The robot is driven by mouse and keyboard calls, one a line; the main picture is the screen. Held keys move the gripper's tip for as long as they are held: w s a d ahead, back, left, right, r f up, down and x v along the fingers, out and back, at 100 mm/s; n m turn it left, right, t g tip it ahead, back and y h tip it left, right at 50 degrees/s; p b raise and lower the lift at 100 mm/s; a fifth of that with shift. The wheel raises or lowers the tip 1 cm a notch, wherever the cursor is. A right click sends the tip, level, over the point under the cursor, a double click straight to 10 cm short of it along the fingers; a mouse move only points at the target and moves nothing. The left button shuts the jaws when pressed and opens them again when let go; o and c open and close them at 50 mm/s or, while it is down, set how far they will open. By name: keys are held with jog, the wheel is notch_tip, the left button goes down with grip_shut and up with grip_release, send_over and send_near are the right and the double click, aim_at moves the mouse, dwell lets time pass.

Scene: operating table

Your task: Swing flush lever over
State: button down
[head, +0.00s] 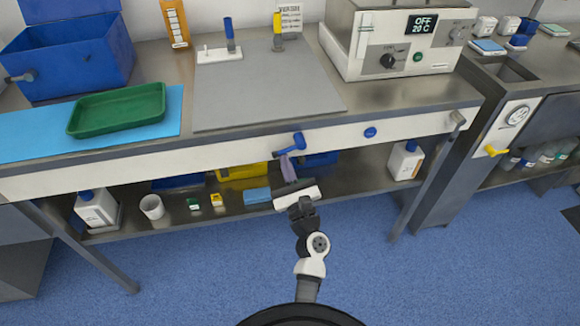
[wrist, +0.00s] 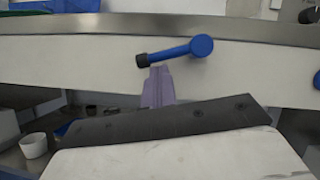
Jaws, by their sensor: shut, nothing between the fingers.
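A blue lever (head: 291,144) is mounted on the white front panel of the bench. In the wrist view the lever (wrist: 180,50) has a round blue hub at its right. Its arm runs left and slightly down to a black end. My gripper (head: 285,158) is shut and empty, with its purple-grey fingers pointing up at the panel. In the wrist view the gripper's tips (wrist: 158,72) are just below the lever's black end. I cannot tell whether they touch it.
A blue knob (head: 370,132) sits further right on the panel. A yellow lever (head: 495,151) is below a gauge at the far right. A shelf (head: 345,185) under the bench holds bottles and bins. A green tray (head: 118,110) and heater box (head: 395,45) stand on top.

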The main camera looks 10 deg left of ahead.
jog(key=shift+a+r, duration=0.2)
jog(key=shift+r, duration=0.05)
dwell(0.5)
jog(key=shift+f, duration=0.1)
